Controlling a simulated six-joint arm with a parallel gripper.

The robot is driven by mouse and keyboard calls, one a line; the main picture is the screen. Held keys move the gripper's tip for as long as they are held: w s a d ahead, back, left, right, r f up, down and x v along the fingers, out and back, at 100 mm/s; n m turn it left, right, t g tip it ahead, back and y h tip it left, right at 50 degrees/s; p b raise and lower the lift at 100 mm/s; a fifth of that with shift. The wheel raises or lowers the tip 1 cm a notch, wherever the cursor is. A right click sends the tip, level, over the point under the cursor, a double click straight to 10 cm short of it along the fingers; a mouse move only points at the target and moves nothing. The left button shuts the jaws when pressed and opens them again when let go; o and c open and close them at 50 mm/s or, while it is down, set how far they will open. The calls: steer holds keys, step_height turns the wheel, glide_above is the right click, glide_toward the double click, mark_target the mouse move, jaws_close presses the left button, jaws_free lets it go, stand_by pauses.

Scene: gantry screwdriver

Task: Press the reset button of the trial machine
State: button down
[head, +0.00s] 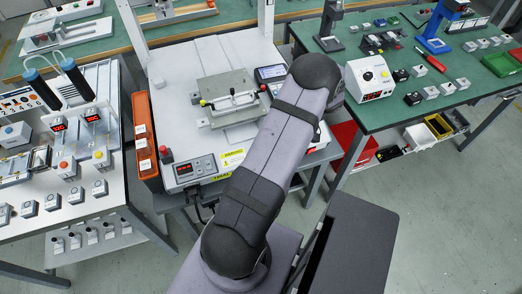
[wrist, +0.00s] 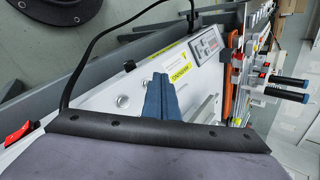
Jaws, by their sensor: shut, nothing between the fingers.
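The trial machine (head: 215,133) is the pale grey bench unit in the middle of the head view. Its front panel (head: 195,168) has a lit red display and small controls; the panel also shows at the upper right of the wrist view (wrist: 207,43). A red button (head: 165,155) stands at its left front corner. I cannot tell which control is the reset button. My gripper (wrist: 160,76) is shut and empty, its blue fingers over the machine's pale surface, left of and below the panel in the wrist view. My arm hides the gripper in the head view.
A metal fixture (head: 232,100) sits on the machine's top. An orange bin rack (head: 143,140) stands along its left side. A left bench (head: 70,215) and a green right bench (head: 450,85) carry several devices. A black cable (wrist: 95,45) runs beside the machine.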

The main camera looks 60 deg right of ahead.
steer(key=shift+r, duration=0.1)
steer(key=shift+s+a+r+p, duration=0.25)
steer(key=shift+r+p, duration=0.55)
steer(key=shift+r, duration=0.1)
steer(key=shift+s+a+r+p, duration=0.25)
steer(key=shift+r+p, duration=0.55)
steer(key=shift+r, duration=0.1)
steer(key=shift+s+a+r+p, duration=0.25)
steer(key=shift+r+p, duration=0.55)
steer(key=shift+r, duration=0.1)
step_height(320, 180, up, 10)
steer(key=p, duration=0.7)
steer(key=shift+f, duration=0.15)
steer(key=s+a+p, duration=0.2)
steer(key=s+a, duration=0.3)
steer(key=a, duration=0.5)
steer(key=shift+s+a, duration=0.25)
steer(key=shift+a, duration=0.1)
